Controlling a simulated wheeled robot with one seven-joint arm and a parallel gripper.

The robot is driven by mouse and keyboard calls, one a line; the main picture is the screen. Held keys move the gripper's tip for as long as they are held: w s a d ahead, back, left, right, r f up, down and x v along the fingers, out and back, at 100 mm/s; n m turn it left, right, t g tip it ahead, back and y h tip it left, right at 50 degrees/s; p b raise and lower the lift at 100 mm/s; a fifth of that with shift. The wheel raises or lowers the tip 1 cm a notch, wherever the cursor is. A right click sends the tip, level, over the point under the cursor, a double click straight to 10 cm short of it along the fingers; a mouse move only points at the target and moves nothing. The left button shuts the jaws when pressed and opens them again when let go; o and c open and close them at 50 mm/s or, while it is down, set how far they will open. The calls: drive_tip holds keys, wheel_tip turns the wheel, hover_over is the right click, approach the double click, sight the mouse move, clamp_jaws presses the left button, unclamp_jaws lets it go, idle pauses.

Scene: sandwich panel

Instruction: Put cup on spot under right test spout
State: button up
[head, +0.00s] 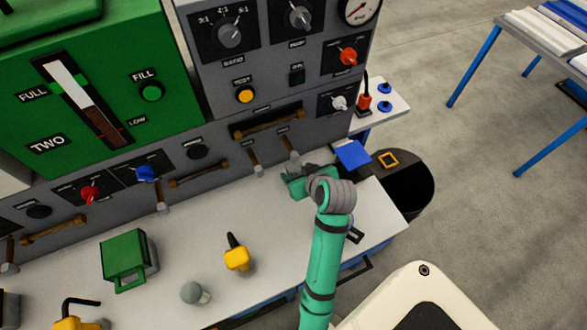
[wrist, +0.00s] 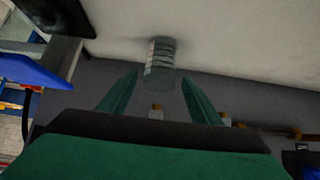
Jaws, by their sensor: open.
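The cup (wrist: 160,60) is grey-green with pale bands. In the wrist view it stands on the white counter near the grey panel, between and just beyond my fingertips. My gripper (wrist: 160,88) is open, with one finger on each side of the cup's line and a gap to it. In the head view my gripper (head: 300,183) is low over the counter in front of the right test spout (head: 291,158). The left test spout (head: 254,163) hangs beside it. I cannot make out the cup or the spot clearly in the head view.
A blue square (head: 353,153) and a black round bin (head: 408,190) are right of my gripper.

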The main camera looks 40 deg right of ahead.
drive_tip(key=shift+v, duration=2.05)
